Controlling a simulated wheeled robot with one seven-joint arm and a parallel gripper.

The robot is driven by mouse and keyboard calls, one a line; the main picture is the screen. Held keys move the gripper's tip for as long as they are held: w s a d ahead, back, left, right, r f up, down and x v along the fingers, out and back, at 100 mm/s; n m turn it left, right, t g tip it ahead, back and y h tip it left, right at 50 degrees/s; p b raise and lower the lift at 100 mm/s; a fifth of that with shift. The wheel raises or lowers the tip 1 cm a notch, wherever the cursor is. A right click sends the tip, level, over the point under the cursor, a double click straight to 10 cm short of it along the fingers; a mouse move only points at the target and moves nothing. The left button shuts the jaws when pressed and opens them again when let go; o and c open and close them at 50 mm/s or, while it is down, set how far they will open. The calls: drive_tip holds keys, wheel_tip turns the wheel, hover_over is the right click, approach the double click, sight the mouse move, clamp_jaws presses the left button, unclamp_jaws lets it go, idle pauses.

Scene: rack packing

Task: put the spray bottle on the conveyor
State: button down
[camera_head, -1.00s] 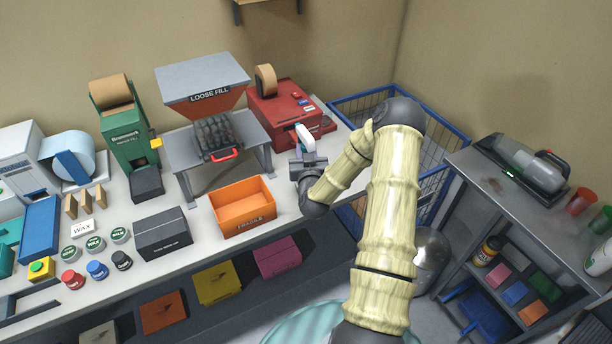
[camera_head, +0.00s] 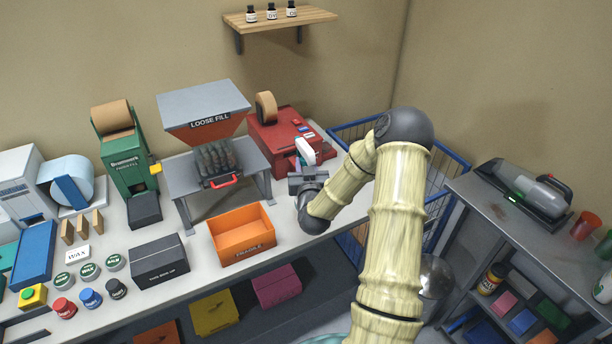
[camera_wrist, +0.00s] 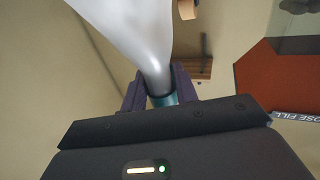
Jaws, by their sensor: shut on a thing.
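The spray bottle (camera_wrist: 150,40) is white with a teal band, and it fills the upper left of the wrist view. My gripper (camera_wrist: 160,95) is shut on it, with a dark finger on each side of the teal band. In the head view the bottle (camera_head: 305,152) is a small white shape above my gripper (camera_head: 304,174), partly hidden by it. Both are near the right end of the packing bench, in front of the red tape machine. I cannot make out a conveyor in either view.
An orange box (camera_head: 240,249) and a dark box (camera_head: 160,262) sit on the bench (camera_head: 199,270) left of my gripper. The loose-fill hopper (camera_head: 204,112) and red tape machine (camera_head: 277,140) stand behind. A blue wire cage (camera_head: 440,205) and grey side table (camera_head: 535,240) are at right.

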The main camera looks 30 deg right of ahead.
sight(306, 156)
drive_tip(key=shift+r+b, duration=0.5)
drive_tip(key=shift+r, duration=2.25)
